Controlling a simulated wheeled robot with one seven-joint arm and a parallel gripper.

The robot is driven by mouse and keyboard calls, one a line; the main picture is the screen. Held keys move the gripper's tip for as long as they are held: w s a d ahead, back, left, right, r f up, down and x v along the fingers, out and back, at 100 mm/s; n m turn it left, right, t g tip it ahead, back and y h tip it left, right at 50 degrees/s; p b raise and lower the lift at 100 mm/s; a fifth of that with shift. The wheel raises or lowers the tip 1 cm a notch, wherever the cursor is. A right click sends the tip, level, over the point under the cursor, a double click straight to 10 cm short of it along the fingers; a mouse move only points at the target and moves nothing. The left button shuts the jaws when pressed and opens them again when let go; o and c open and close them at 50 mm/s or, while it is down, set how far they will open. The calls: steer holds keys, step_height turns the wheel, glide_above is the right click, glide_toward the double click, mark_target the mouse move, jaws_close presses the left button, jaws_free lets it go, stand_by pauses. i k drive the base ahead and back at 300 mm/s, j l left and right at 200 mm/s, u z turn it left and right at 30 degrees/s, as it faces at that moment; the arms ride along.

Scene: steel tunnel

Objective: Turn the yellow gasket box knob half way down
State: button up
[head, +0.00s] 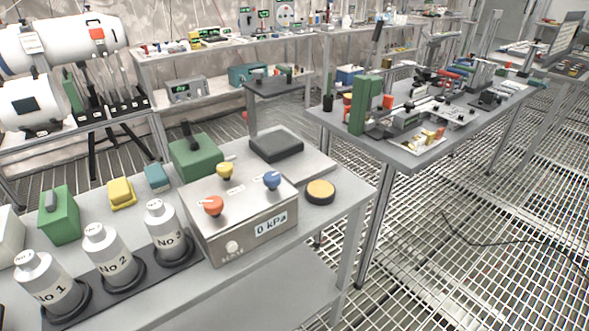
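A steel box (254,207) stands on the near bench, with a front display that reads "0 kPa". On its top are three knobs: a yellow knob (225,170) at the back, an orange-red knob (213,206) at the front left and a blue knob (272,181) at the right. Small labels lie beside the knobs, too small to read. The yellow knob's exact turn angle cannot be told. A pale round button or port (232,247) is on the front face. My gripper is not in view.
Canisters marked No 1 (49,286), No 2 (111,256) and No 3 (167,231) stand left of the box. A green block (196,156) is behind it, and a yellow-topped round puck (320,191) lies to its right.

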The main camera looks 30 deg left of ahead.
mark_target(225, 171)
steer(key=u, duration=1.25)
